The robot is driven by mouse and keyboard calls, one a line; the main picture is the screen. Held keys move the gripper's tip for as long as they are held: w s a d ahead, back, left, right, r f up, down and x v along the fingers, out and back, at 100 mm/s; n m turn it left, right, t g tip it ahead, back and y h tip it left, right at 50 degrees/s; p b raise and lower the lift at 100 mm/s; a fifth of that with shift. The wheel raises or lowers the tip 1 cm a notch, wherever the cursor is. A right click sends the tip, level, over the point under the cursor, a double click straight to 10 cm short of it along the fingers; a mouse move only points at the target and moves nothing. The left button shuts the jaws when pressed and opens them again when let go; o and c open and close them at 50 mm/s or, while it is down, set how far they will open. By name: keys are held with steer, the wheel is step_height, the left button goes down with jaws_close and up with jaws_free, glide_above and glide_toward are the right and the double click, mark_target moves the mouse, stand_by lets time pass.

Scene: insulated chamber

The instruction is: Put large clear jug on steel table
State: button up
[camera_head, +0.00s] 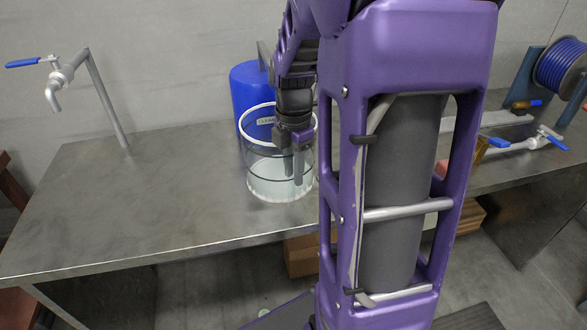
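The large clear jug (262,178) is a see-through cylinder with a white rim and dark bands. It shows upright over the steel table (150,200), near the middle of the picture. I cannot tell whether its base touches the tabletop. Its lower part looks paler, perhaps from liquid. My gripper (294,165) points down at the jug's right side, its fingers overlapping the jug's wall in the picture. The fingers look close together. I cannot tell whether they grip the wall, and my arm hides part of the jug's right side.
A blue container (248,85) with a label stands right behind the jug. A tap with a blue handle (66,75) rises at the table's back left. Another blue-handled tap (530,141) and a blue hose reel (560,68) are at right. The table's left half is clear.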

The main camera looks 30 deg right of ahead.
step_height(320, 180, up, 12)
steer(key=p, duration=0.2)
steer(key=shift+r+p, duration=0.2)
steer(key=shift+p, duration=0.1)
stand_by(0.6)
